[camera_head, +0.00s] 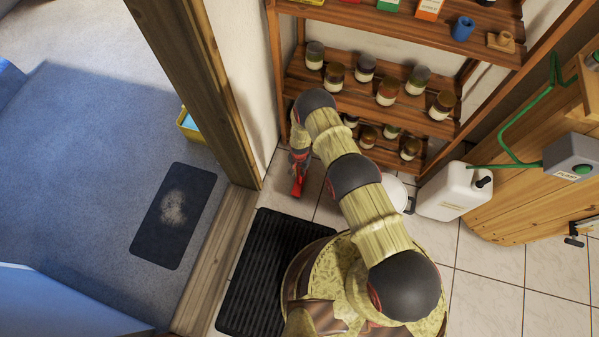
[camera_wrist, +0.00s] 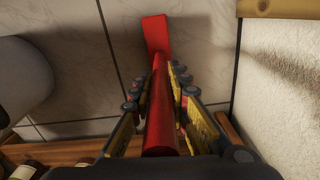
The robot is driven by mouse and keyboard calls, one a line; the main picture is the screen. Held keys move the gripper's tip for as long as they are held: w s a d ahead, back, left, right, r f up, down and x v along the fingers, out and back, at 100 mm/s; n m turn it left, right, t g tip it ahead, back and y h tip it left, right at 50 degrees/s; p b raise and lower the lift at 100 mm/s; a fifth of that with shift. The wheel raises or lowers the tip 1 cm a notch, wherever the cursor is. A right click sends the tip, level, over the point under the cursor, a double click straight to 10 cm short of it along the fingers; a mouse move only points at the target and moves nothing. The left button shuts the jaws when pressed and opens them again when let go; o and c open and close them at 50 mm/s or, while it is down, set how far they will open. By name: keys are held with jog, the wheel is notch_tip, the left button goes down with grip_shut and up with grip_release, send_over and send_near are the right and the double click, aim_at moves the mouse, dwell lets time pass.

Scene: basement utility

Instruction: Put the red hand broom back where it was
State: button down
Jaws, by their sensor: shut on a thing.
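The red hand broom (camera_wrist: 158,115) runs up the middle of the wrist view, with a wider flat red part at its far end against pale tiles. My gripper (camera_wrist: 160,88) is shut on it, with a finger on each side of the red shaft. In the head view the broom (camera_head: 298,187) shows as a small red piece below my gripper (camera_head: 299,160), beside the wooden shelf's left post. My arm hides part of the shelf. I cannot tell whether the broom's far end touches the floor.
The wooden shelf (camera_head: 335,93) holds several jars. A black ribbed mat (camera_head: 262,270) lies on the tiles near the doorway. A white canister (camera_head: 454,190) and a partly hidden white bucket (camera_head: 396,190) stand right of my arm. A dark mat (camera_head: 175,215) lies on the blue carpet.

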jog(key=c, duration=1.7)
grip_release()
jog(key=shift+f, duration=0.1)
